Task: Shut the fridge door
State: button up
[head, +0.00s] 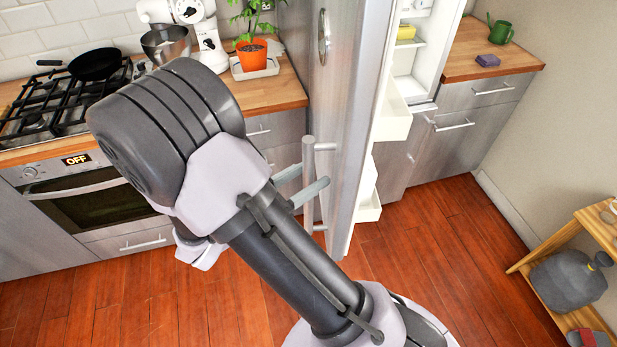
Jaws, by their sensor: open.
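The fridge door (348,110) stands wide open, its steel outer face turned to the left and seen at a steep angle. White door shelves show along its inner side. Its vertical bar handle (308,153) is on the outer face. My gripper (314,174) is open at the handle, one finger on the far side of the bar and one on the near side. I cannot tell whether either finger touches it. My arm hides the gripper's palm. The fridge interior (408,60) is partly visible behind the door, with a yellow item (406,33) on a shelf.
A stove (60,110) with a black pan (95,64) and a counter with a potted plant (251,55) are at left. Right of the fridge are a counter (465,55) and wall. A wooden shelf (575,250) stands at far right. Wooden floor (430,235) between is clear.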

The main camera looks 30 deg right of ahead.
grip_shut()
dwell(1.4)
